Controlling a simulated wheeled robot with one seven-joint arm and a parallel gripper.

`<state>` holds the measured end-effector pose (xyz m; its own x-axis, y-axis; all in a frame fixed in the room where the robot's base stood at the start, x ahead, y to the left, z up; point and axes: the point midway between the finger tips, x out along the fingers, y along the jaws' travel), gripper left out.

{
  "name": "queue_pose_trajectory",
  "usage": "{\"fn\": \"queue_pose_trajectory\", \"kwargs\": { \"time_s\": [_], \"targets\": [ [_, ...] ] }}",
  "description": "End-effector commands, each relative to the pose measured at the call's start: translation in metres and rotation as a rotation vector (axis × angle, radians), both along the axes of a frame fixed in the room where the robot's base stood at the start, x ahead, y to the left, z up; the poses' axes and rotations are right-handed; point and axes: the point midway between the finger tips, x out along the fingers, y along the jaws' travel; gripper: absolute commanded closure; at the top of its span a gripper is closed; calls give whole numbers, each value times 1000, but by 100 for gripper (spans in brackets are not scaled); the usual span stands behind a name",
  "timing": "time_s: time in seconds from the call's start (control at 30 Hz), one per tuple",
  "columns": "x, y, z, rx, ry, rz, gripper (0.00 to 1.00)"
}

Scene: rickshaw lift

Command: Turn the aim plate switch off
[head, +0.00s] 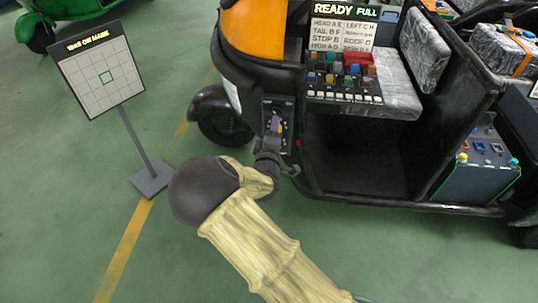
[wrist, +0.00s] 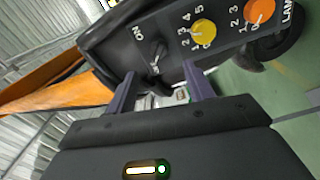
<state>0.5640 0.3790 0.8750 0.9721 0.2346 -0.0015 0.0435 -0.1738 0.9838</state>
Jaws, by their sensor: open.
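A dark control panel (head: 279,117) is on the front of the orange and black rickshaw. In the wrist view, the panel (wrist: 205,60) carries a small black switch (wrist: 158,53) with an ON label beside it and a second label, partly hidden, near its base. I cannot tell which position the switch is in. My gripper (wrist: 160,72) is open, with its two purple fingers apart and nothing between them. The switch lies just beyond the fingertips, between them in the picture. In the head view, my gripper (head: 272,142) is right at the panel, and contact cannot be told.
A yellow knob (wrist: 202,33) and an orange knob (wrist: 260,12) sit on the same panel. A grid board (head: 96,75) with a green square stands on a post at left. The green floor at lower left is mostly clear.

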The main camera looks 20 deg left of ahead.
Motion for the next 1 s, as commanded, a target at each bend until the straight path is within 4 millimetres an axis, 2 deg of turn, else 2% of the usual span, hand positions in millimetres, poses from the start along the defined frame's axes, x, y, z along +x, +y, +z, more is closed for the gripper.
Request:
{"fn": "queue_pose_trajectory", "kwargs": {
  "time_s": [0.3, 0.5, 0.63, 1.0],
  "targets": [
    [-63, -15, 0, -1, 2, 1, 48],
    [-92, -22, 0, -1, 0, 2, 48],
    [-99, -24, 0, -1, 0, 0, 48],
    [-99, -24, 0, -1, 0, 0, 48]
  ]
}}
